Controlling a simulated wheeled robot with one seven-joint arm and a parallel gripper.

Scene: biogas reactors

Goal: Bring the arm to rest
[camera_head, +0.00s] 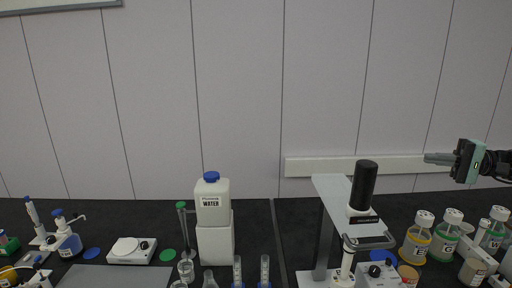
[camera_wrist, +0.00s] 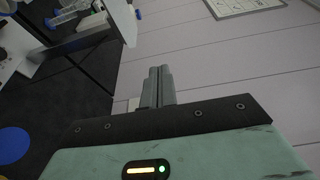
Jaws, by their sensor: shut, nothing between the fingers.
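My gripper (camera_head: 428,158) is at the right side of the head view, raised above the bench in front of the wall. It points left. Its fingers are together and hold nothing. In the wrist view my gripper (camera_wrist: 160,72) shows its two fingers side by side, with the pale wall panels behind them. Nothing touches the fingers.
Below my gripper stand several capped bottles (camera_head: 417,238) on the black bench. A metal stand with a black cylinder (camera_head: 364,186) rises left of it. The air around my gripper is clear.

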